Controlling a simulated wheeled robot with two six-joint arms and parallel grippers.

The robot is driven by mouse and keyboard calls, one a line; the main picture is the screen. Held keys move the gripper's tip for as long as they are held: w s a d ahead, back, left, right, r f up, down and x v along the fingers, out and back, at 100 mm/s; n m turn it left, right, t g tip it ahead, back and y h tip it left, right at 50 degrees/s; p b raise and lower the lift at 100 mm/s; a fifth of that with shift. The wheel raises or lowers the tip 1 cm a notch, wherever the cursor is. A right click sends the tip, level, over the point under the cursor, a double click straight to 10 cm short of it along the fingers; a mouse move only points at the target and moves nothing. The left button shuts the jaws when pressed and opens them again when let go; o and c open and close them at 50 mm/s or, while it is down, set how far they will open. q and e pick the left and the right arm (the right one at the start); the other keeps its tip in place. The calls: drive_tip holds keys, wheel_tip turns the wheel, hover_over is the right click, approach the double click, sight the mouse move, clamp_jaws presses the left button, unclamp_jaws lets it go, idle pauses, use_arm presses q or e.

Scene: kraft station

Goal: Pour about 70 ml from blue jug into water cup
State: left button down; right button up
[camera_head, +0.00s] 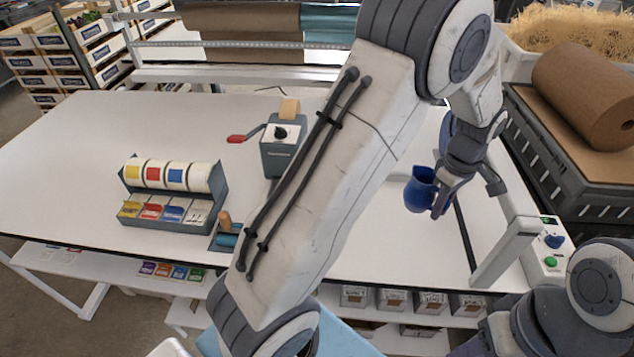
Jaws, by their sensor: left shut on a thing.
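The blue jug (419,193) is at the right part of the white table, at the fingers of my left gripper (441,198). The gripper is shut on it from its right side. The jug looks roughly upright with its mouth upward; I cannot tell whether it touches the table or what is inside. My left arm crosses the middle of the picture and hides part of the table. I see no water cup; it may be hidden. My right arm shows only at the lower right corner, and its gripper is out of view.
A rack with coloured rolls (168,175) and a grey crank device (283,150) stand on the white table (80,130). A control box with a green button (548,262) stands at right. A brown paper roll (590,95) lies beyond. The table's left part is clear.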

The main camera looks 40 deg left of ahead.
use_arm(q)
drive_tip(key=w+a+f+n+p, duration=0.2)
drive_tip(key=w+a+n+p, duration=0.1)
drive_tip(key=w+a+n, duration=0.75)
drive_tip(key=shift+w+a+f+n+p, duration=0.75)
drive_tip(key=shift+a+n, duration=0.85)
drive_tip(key=shift+a, duration=1.6)
drive_tip(key=shift+w+a+f+n+p, duration=0.4)
drive_tip(key=shift+a+f+n, duration=0.85)
drive_tip(key=shift+a, duration=1.9)
drive_tip(key=shift+w+a+f+n+p, duration=0.55)
drive_tip(key=shift+a+n, duration=1.35)
drive_tip(key=shift+a, duration=1.3)
drive_tip(key=shift+r, duration=0.1)
